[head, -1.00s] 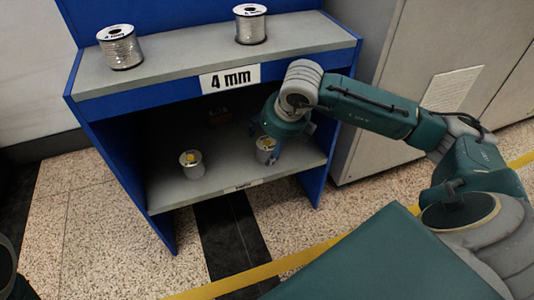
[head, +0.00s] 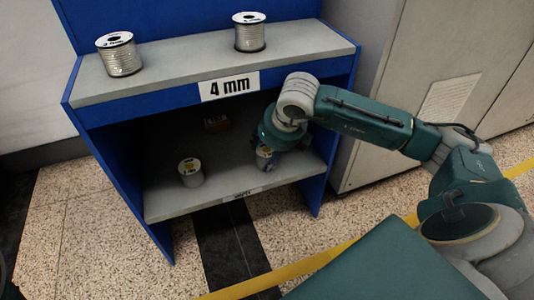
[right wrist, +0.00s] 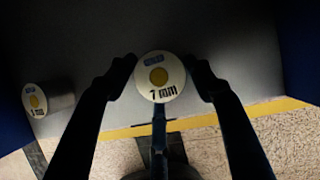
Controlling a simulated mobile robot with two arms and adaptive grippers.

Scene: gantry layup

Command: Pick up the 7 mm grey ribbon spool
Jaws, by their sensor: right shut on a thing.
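A spool with a pale round label, a yellow centre and a blue mark (right wrist: 159,77) sits between the fingers of my right gripper (right wrist: 160,72). Its printed label looks like "7 mm" or "1 mm". In the head view this spool (head: 264,160) is at the right of the lower shelf, partly hidden by my right gripper (head: 266,147), which is shut on it from above. I cannot tell whether it still touches the shelf. A similar spool (head: 190,173) stands to its left on the lower shelf; it also shows in the right wrist view (right wrist: 47,99). My left gripper is not in view.
Two larger spools, left (head: 118,55) and right (head: 250,32), stand on the upper shelf (head: 185,63), above a "4 mm" sign (head: 230,85). The blue side panel (head: 314,190) is close right of my gripper.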

